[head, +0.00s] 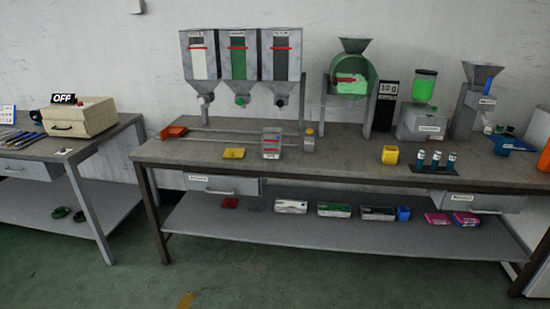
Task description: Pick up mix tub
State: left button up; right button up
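No label that I can read names the mix tub. One possible tub is a small grey box with a red stripe and a white label (271,143), standing upright on the bench by the rails, below and right of the hoppers. Another is a small open yellow tub (390,155), upright on the bench right of the middle, in front of the green-topped machine. I cannot tell which of them is the mix tub. Neither of my grippers is in view, and nothing covers either container.
The long workbench (330,158) carries three hoppers (239,60), a green drum (350,80), a green-topped machine (422,110) and a rack of vials (434,166). A lower shelf (300,237) holds several boxes. A side table with a beige box (79,117) stands left.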

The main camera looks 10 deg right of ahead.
aim_at(272, 139)
jog(key=u, duration=0.75)
jog(key=i, duration=0.85)
jog(key=u, duration=0.75)
jog(key=i, duration=1.35)
jog(key=z, duration=0.3)
